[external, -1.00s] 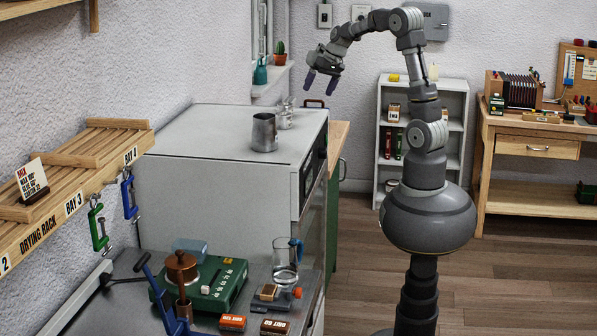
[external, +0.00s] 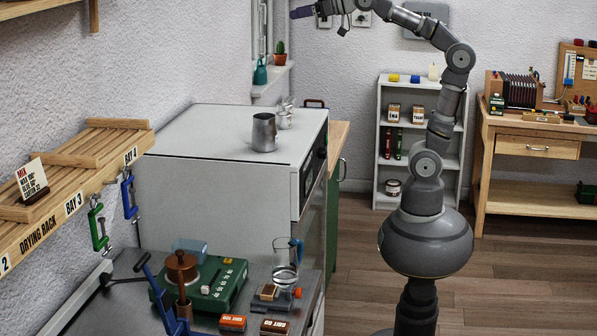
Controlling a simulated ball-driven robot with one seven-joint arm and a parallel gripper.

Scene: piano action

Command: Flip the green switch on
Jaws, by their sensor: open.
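I cannot make out a green switch. Two small wall plates, a left one (external: 325,21) and a right one (external: 361,19), are on the back wall at the top, too small and partly covered to tell their colour or setting. My gripper (external: 302,12) is at the top edge of the external view, in front of or beside the left plate, pointing left. Its purple finger shows, and it is open with nothing seen in it. I cannot tell whether it touches the wall or a plate.
A grey cabinet (external: 215,180) with a metal jug (external: 264,132) stands below left. A sill with a cactus (external: 280,50) and teal bottle (external: 261,73) is near my gripper. A white shelf (external: 395,170) and a workbench (external: 540,150) stand right.

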